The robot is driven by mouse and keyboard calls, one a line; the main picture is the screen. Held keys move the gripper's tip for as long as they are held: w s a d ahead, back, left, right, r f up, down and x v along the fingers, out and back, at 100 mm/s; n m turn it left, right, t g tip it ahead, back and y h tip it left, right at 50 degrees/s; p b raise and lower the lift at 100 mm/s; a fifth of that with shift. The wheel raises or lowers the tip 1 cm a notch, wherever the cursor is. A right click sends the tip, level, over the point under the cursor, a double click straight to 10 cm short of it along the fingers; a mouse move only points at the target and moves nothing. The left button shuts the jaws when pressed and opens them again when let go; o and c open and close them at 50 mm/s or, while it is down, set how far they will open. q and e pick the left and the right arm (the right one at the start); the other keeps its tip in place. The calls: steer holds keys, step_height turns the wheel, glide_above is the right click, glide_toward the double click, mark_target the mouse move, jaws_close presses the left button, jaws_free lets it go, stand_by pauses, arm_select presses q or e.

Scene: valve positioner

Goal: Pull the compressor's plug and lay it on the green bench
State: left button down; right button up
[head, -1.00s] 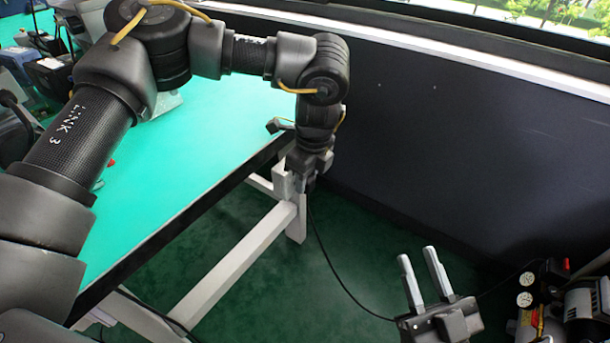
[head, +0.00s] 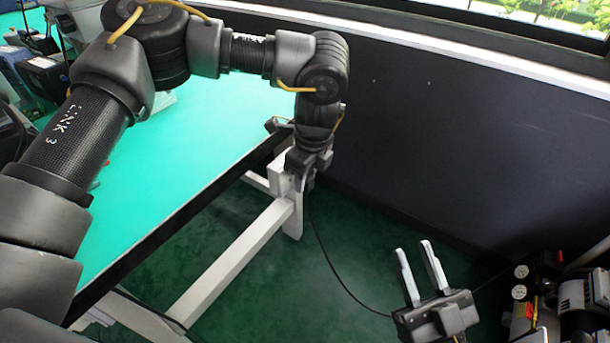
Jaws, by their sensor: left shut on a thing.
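My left gripper (head: 302,182) points down just off the far right end of the green bench (head: 165,165), beside a white bench leg. It is shut, and its fingertips are partly hidden by its own body and the leg. A black cord (head: 325,255) hangs from below it to the floor. The plug itself is not clearly visible between the fingers. My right gripper (head: 415,262) is open and empty above the floor at the lower right. The compressor (head: 555,300) stands at the lower right edge, with gauges and a grey motor, partly cut off.
The bench's white frame (head: 235,255) and leg stand below its dark front edge. A dark wall (head: 450,140) closes the back. Equipment (head: 45,75) sits on the bench at the upper left. Green floor lies open between bench and compressor.

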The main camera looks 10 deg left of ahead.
arm_select(q)
steer(key=d, duration=0.1)
steer(key=s+d, duration=0.1)
steer(key=d, duration=0.1)
steer(key=shift+s+d+p, duration=0.2)
steer(key=shift+d+p, duration=0.1)
steer(key=shift+p, duration=0.05)
arm_select(e)
steer(key=shift+r, duration=0.4)
